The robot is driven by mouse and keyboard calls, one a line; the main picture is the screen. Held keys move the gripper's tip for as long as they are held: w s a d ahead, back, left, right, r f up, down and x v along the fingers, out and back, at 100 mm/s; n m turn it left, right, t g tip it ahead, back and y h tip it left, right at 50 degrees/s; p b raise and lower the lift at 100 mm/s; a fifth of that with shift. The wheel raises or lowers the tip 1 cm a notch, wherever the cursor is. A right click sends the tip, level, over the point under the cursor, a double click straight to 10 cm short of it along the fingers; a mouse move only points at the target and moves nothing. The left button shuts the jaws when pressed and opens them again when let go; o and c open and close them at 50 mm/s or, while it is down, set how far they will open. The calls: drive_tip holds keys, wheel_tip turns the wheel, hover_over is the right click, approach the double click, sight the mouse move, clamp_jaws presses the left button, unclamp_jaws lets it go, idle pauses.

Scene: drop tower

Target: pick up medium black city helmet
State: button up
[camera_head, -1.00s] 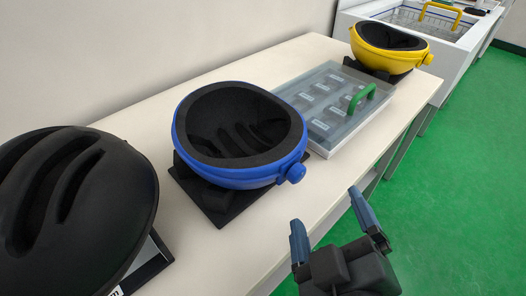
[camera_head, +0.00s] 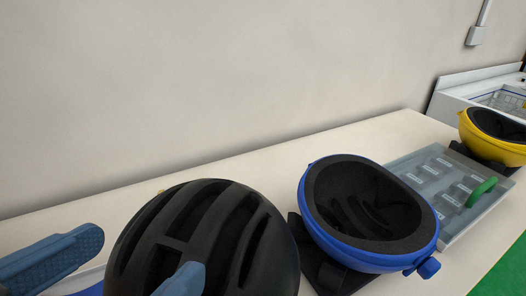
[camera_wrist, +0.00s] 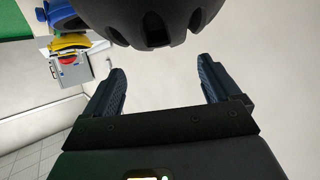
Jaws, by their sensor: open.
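The black vented helmet (camera_head: 230,235) sits at the bottom of the head view, on the left part of the table. It also fills the top middle of the wrist view (camera_wrist: 150,18). My gripper (camera_head: 138,262) is open beside the helmet's left side, with one finger left of it and the other in front of its lower left part. In the wrist view my gripper (camera_wrist: 162,70) has both fingers apart and nothing between them, and the helmet's edge is just beyond the fingertips. I cannot tell whether a finger touches it. The helmet's base is hidden.
A blue upturned helmet (camera_head: 365,215) on a black stand is close to the right of the black helmet. A grey-lidded case (camera_head: 437,185) with a green handle and a yellow upturned helmet (camera_head: 495,138) stand farther right. A wall runs behind the table (camera_head: 300,147).

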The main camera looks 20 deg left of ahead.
sight(184, 244)
drive_tip(key=shift+a+f, duration=0.1)
drive_tip(key=shift+a, duration=0.1)
drive_tip(key=shift+x, duration=1.25)
drive_tip(key=shift+p+x, duration=0.5)
drive_tip(key=shift+x, duration=1.95)
drive_tip(key=shift+d, duration=0.1)
drive_tip(key=c, duration=1.3)
